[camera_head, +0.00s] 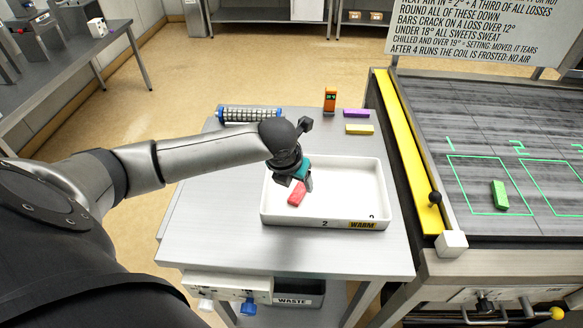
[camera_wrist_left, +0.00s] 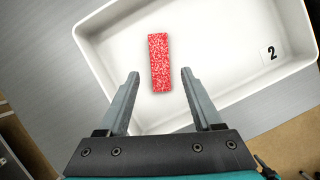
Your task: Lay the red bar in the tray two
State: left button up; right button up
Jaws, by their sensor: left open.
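The red bar (camera_head: 297,194) lies on the floor of the white tray marked 2 (camera_head: 372,209), in its left part. In the left wrist view the red speckled bar (camera_wrist_left: 159,62) lies flat in the tray (camera_wrist_left: 230,88). My left gripper (camera_head: 304,184) is over the tray, just above and beside the bar. In the left wrist view its two fingers (camera_wrist_left: 160,88) are apart, with nothing held between them. The bar shows beyond and between the fingertips. My right gripper is not in view.
A yellow bar (camera_head: 360,129), a purple bar (camera_head: 356,113) and an orange device (camera_head: 330,99) stand behind the tray. A roller (camera_head: 250,114) lies at back left. A green bar (camera_head: 499,195) lies on the dark slab (camera_head: 460,120) to the right.

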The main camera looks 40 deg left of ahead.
pick_arm(q)
jog(key=v, duration=0.8)
jog(key=shift+p, duration=0.45)
